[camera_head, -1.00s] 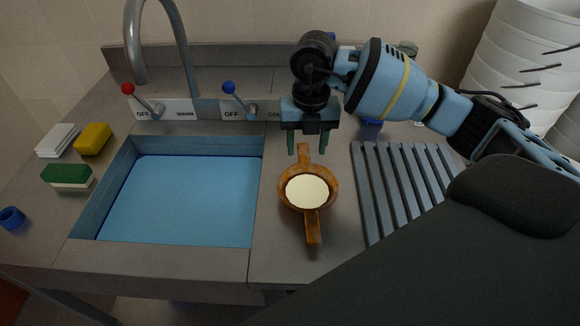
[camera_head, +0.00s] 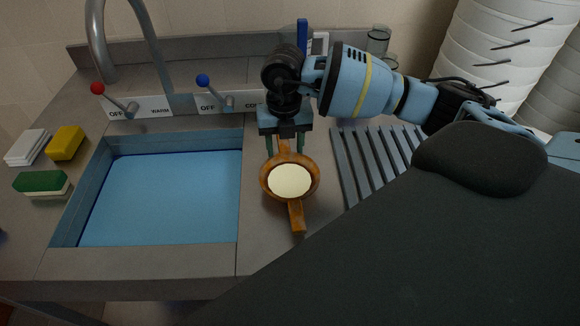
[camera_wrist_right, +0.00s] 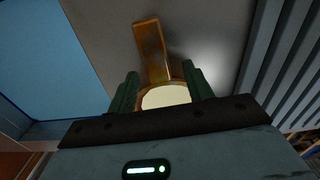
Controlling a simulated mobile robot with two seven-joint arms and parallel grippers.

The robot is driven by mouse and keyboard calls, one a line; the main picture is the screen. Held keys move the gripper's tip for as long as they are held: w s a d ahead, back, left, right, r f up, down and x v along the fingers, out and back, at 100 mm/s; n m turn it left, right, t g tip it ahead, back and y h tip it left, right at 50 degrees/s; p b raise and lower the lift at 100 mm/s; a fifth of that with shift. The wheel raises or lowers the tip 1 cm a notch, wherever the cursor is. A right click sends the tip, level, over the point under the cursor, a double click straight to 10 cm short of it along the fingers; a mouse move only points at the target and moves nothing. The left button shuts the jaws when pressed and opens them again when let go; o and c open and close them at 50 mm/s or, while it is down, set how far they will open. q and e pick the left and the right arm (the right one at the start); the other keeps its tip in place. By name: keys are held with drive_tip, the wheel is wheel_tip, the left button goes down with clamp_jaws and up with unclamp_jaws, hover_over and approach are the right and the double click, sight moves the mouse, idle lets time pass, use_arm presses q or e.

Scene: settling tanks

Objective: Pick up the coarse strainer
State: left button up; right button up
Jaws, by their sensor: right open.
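The coarse strainer (camera_head: 270,185) is a round orange-brown frame with a cream middle and two opposite handles. It lies on the counter between the sink and the ribbed drainboard. My right gripper (camera_head: 285,150) is open and points down over the strainer's far handle, its two green fingers on either side of it. In the right wrist view, one handle (camera_wrist_right: 152,50) and part of the cream middle (camera_wrist_right: 166,98) show beyond and between the open fingers (camera_wrist_right: 160,90); the gripper body hides the rest. I see no closed contact. My left gripper is not in view.
The blue sink (camera_head: 165,200) is left of the strainer. The ribbed drainboard (camera_head: 375,160) is right of it. Two tap levers, red (camera_head: 97,88) and blue (camera_head: 203,80), stand behind. Sponges (camera_head: 42,184) lie at far left. Glasses (camera_head: 377,42) and stacked white buckets (camera_head: 490,60) are behind right.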

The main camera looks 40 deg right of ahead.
drive_tip(key=shift+f, duration=1.2)
clamp_jaws()
drive_tip(key=shift+r, duration=0.15)
drive_tip(key=shift+r, duration=0.5)
wheel_tip(320, 180, up, 2)
drive_tip(key=shift+w+r, duration=0.1)
drive_tip(key=shift+r, duration=0.05)
drive_tip(key=s+a, duration=0.3)
drive_tip(key=s, duration=0.1)
drive_tip(key=s+a+r, duration=0.1)
drive_tip(key=s+a, duration=0.7)
drive_tip(key=shift+r, duration=0.2)
